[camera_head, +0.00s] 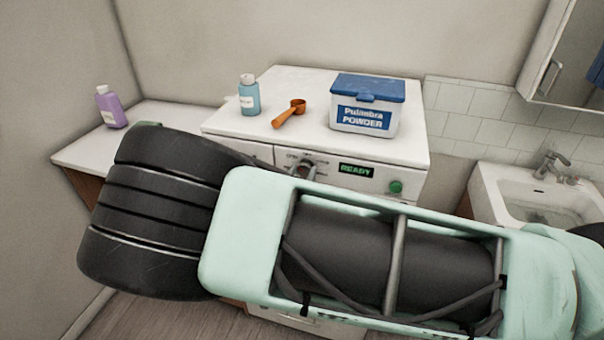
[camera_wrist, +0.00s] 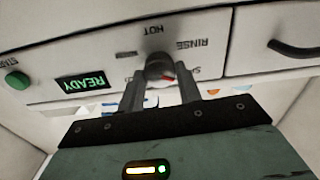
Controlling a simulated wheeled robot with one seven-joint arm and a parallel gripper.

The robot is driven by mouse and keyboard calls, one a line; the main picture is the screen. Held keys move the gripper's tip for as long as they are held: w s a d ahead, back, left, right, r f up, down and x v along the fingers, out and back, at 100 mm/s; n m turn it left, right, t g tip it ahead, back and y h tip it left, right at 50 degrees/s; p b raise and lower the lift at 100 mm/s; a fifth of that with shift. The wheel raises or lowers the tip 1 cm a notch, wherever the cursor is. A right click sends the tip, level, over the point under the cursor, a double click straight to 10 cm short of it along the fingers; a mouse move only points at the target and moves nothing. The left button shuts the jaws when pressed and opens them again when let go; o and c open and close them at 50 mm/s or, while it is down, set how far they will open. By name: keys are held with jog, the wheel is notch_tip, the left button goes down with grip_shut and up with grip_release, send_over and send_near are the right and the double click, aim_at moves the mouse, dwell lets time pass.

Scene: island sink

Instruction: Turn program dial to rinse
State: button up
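The program dial (camera_wrist: 160,66) is a round grey knob with a red mark, on the front panel of the white washing machine (camera_head: 245,124). The wrist view is upside down; it shows the labels HOT above the dial and RINSE (camera_wrist: 193,44) to its upper right. In the head view the dial (camera_head: 303,170) shows partly above my arm. My gripper (camera_wrist: 159,76) has its two fingers apart, one on each side of the dial. I see no clear contact. The gripper is hidden behind my arm in the head view.
A lit READY display (camera_head: 356,170) and a green start button (camera_head: 395,187) sit beside the dial. A detergent drawer with a dark handle (camera_wrist: 293,49) is on its other side. On top stand a powder box (camera_head: 365,105), a blue bottle (camera_head: 249,96) and an orange scoop (camera_head: 288,113).

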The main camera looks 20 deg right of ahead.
jog(key=shift+c, duration=0.9)
jog(key=n+b, duration=0.1)
jog(key=n, duration=0.3)
jog(key=shift+n, duration=0.4)
jog(key=n, duration=0.3)
jog(key=shift+n, duration=0.3)
jog(key=shift+a+n, duration=0.1)
jog(key=shift+n, duration=1.5)
jog(key=shift+f, duration=0.1)
jog(key=o, duration=1)
